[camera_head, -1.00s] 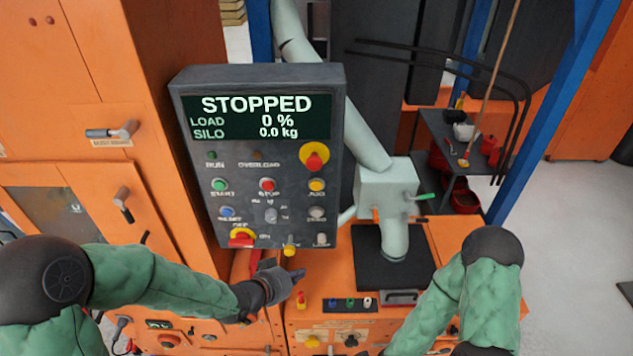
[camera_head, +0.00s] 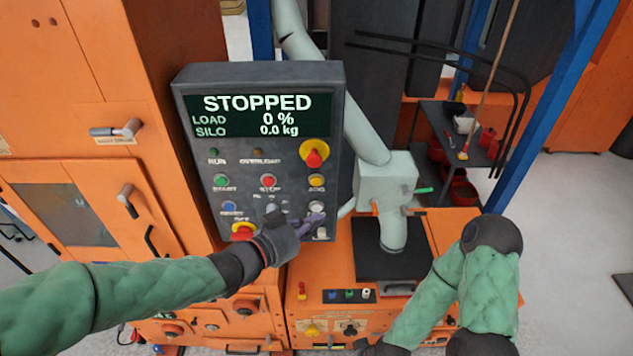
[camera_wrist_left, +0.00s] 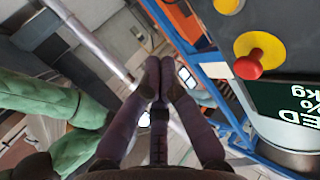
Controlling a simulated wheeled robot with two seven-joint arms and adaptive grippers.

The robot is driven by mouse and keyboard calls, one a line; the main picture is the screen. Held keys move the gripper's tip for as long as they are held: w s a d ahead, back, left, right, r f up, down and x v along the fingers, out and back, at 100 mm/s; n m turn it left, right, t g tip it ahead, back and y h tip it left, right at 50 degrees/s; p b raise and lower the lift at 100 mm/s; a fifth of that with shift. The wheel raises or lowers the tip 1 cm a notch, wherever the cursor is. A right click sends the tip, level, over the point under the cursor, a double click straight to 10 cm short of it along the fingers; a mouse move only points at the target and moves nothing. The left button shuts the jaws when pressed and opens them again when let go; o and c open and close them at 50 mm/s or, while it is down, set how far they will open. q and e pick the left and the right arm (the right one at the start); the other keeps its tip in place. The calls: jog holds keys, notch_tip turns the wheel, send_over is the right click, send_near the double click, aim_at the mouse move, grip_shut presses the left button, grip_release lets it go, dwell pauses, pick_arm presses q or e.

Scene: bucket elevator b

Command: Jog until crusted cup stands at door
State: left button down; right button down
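The grey control panel (camera_head: 190,110) reads STOPPED, load 0 %, silo 0.0 kg. Its yellow jog button (camera_head: 317,182) is at the right, under the red mushroom knob (camera_head: 313,155) on its yellow base. That knob also shows in the left wrist view (camera_wrist_left: 248,66). My left gripper (camera_head: 318,220) is in front of the panel's lower right, below the jog button, and hides some controls. Its fingers (camera_wrist_left: 159,72) are together with nothing seen between them. My right gripper is mostly out of frame at the bottom. No crusted cup is visible.
An orange cabinet with a windowed door (camera_head: 65,215) stands at left. A pale chute (camera_head: 385,185) and a black plate (camera_head: 370,255) are right of the panel. A blue post (camera_head: 545,120) and a dark shelf with red containers (camera_head: 459,190) stand behind.

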aim_at(317, 181)
pick_arm(q)
jog(key=shift+w+p, duration=0.85)
jog(key=shift+w, duration=3.55)
jog(key=shift+w, duration=0.15)
jog(key=shift+w, duration=0.3)
jog(key=shift+w, duration=0.35)
jog(key=shift+s, duration=0.8)
